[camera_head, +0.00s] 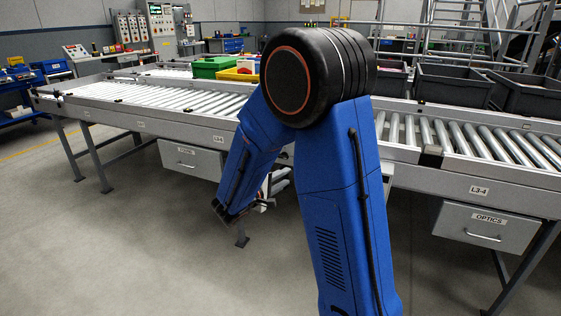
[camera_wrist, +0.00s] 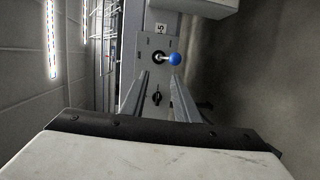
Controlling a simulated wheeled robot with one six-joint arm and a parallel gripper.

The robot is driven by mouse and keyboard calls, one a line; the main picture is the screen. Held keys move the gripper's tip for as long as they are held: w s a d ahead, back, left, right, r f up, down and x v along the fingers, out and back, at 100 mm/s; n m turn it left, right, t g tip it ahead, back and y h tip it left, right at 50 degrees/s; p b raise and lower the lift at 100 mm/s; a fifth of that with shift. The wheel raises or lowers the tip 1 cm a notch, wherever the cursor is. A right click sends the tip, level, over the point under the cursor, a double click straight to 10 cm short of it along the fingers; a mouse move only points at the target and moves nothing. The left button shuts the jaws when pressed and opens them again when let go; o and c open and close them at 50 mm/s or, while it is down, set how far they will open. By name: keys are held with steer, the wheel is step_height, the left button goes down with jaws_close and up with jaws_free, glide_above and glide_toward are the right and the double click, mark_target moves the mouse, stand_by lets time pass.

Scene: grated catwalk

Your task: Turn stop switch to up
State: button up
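In the wrist view, a metal plate on the conveyor's side rail carries a lever with a blue ball end (camera_wrist: 174,59) and, below it, a small black knob (camera_wrist: 157,97). No readable label tells which of the two is the stop switch. The blue ball points to the right in the picture. My gripper (camera_wrist: 160,77) is open, its two grey fingers apart. The black knob shows in the gap between them, and the lever lies past the fingertips. I cannot tell whether the fingers touch anything. In the head view my arm hides the plate and most of the gripper.
The roller conveyor (camera_head: 180,95) runs across the head view, with grey drawers hanging below, one marked OPTICS (camera_head: 487,228). A green bin (camera_head: 212,66), a yellow bin (camera_head: 240,74) and dark crates (camera_head: 455,85) stand on or behind it. The floor in front is clear.

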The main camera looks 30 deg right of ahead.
mark_target(282, 157)
steer(key=w+a+f+n+t, duration=0.3)
steer(key=w+a+f+t, duration=0.15)
steer(key=w, duration=0.25)
steer(key=shift+g+y, duration=0.25)
steer(key=shift+y, duration=0.15)
steer(key=x, duration=1.1)
steer(key=r+x, duration=0.1)
steer(key=x, duration=0.5)
steer(key=shift+w, duration=0.3)
jaws_close()
